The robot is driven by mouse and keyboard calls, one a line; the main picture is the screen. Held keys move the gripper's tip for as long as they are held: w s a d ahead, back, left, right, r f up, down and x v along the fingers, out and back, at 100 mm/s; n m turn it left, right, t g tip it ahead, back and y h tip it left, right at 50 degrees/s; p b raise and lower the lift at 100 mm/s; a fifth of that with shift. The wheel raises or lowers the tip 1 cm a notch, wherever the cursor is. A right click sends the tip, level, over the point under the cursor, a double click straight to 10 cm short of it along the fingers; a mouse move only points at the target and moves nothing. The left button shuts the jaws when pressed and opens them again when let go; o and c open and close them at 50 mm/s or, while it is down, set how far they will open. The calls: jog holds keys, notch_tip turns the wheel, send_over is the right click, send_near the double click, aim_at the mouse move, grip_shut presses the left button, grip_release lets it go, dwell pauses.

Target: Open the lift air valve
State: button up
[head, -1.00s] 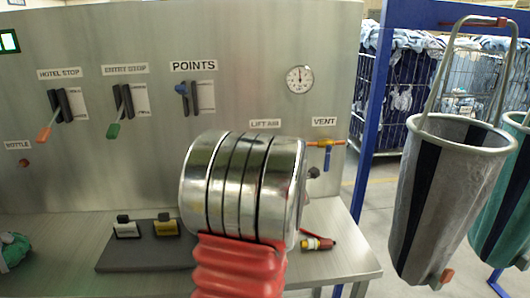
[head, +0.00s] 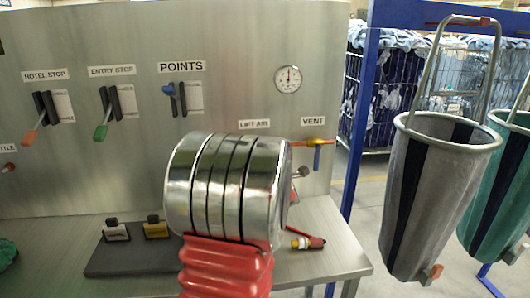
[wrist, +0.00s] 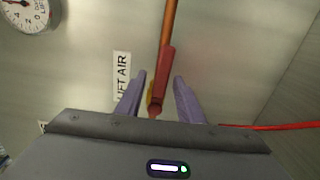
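In the wrist view, my gripper (wrist: 160,76) is open, with one purple finger on each side of a red valve lever (wrist: 164,72). Gaps show between the lever and both fingers. The lever lies in line with a copper-coloured pipe (wrist: 171,20), with a bit of yellow beside its lower end. The LIFT AIR label (wrist: 122,78) is just left of the lever. In the head view, the LIFT AIR label (head: 254,124) shows above my large metal arm link, which hides the lever and my gripper.
The VENT valve (head: 317,155), with a blue handle, is right of my arm. A gauge (head: 288,79) is above it. Hand levers line the panel (head: 230,60) at left. A dark block (head: 125,258) and a red-yellow tool (head: 308,242) lie on the bench. Bags (head: 430,190) hang at right.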

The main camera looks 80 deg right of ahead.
jog(key=shift+a, duration=0.15)
jog(key=v, duration=1.3)
jog(key=shift+a, duration=0.3)
jog(key=shift+w, duration=0.1)
dwell(0.4)
